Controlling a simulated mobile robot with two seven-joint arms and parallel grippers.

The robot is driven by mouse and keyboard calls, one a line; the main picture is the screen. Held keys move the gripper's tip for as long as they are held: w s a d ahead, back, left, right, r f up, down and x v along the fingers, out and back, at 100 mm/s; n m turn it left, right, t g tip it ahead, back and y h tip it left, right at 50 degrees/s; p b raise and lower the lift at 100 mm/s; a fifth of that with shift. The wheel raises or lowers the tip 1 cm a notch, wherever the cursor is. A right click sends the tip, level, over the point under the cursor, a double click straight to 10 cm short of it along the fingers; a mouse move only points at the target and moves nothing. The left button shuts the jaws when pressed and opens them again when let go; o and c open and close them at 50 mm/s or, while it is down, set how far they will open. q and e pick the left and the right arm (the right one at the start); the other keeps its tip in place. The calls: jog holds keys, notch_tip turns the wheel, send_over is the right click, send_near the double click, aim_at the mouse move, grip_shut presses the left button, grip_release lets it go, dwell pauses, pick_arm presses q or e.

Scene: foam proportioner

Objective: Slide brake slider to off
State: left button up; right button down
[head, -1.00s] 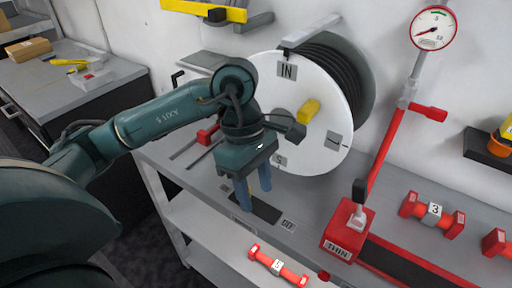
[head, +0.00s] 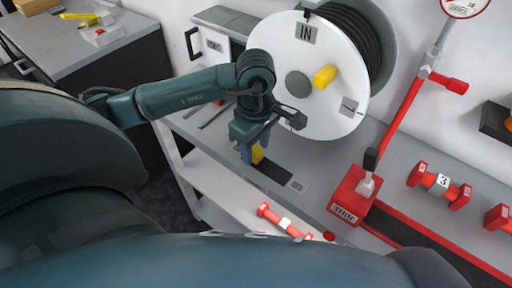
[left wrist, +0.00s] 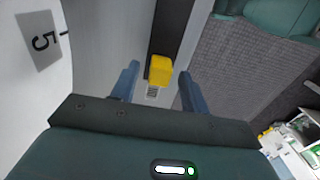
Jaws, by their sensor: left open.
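The brake slider is a yellow block (head: 258,154) at one end of a dark slot (head: 270,178) in the grey bench top. A small label that seems to read OFF (head: 297,187) lies beyond the slot's other end. My left gripper (head: 254,150) points down over the slider and is open. In the left wrist view the yellow block (left wrist: 160,69) sits between the open fingers (left wrist: 158,72), with a visible gap on each side. A small label (left wrist: 152,92), too small to read, lies by the block. My right gripper is not in view.
A white hose reel (head: 305,95) with a yellow handle (head: 325,76) stands just behind the gripper. A red base with a lever (head: 352,195) is to the right. Red dumbbell-shaped pieces (head: 438,185) lie farther right, another (head: 284,222) below. My own arm covers the lower left.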

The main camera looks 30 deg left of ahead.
pick_arm(q)
jog(key=shift+f, duration=0.7)
jog(key=shift+c, duration=0.5)
grip_shut()
